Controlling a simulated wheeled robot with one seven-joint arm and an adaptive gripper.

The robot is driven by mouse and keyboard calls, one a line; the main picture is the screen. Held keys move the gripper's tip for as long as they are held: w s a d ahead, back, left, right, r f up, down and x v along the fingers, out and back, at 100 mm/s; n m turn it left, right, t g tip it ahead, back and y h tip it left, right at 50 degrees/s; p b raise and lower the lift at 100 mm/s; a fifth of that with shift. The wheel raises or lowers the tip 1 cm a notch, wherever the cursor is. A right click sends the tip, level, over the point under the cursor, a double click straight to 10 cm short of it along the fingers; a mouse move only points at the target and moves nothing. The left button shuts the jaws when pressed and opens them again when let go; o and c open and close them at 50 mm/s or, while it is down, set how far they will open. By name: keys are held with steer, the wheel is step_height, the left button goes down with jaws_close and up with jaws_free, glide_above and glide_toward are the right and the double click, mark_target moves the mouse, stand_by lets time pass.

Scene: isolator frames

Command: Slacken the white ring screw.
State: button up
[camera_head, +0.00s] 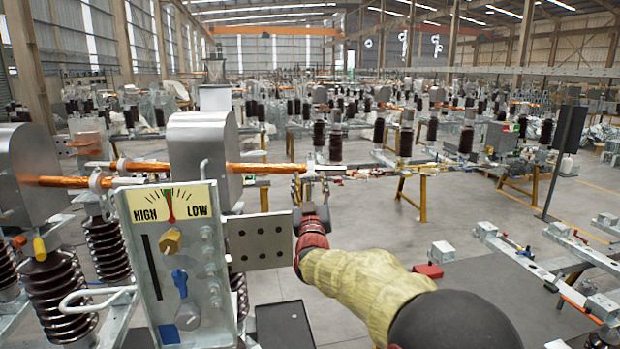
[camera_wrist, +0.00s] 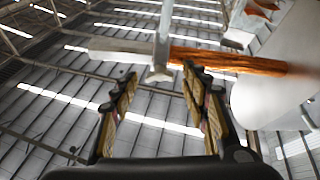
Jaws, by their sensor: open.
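The white ring screw (camera_wrist: 159,74) hangs from the underside of a pale clamp (camera_wrist: 122,47) in the wrist view. It lies beyond my gripper (camera_wrist: 160,82), roughly in line with the gap between the two fingers. The fingers are apart and nothing is held; I cannot tell whether their tips reach the ring. In the head view, my gripper (camera_head: 311,186) points up just below the clamp (camera_head: 322,171) at the right end of the orange copper rod (camera_head: 267,168). The ring itself is too small to make out there.
A panel with a HIGH/LOW gauge (camera_head: 170,206) stands at left, beside a grey metal housing (camera_head: 203,148). A grey plate with holes (camera_head: 258,241) is left of my wrist. Brown ribbed insulators (camera_head: 106,250) stand further left.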

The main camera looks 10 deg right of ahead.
steer(key=shift+w+d+r, duration=0.1)
steer(key=shift+w+r, duration=0.2)
steer(key=shift+w, duration=0.3)
steer(key=c, duration=0.3)
steer(key=c, duration=0.8)
steer(key=shift+c, duration=0.2)
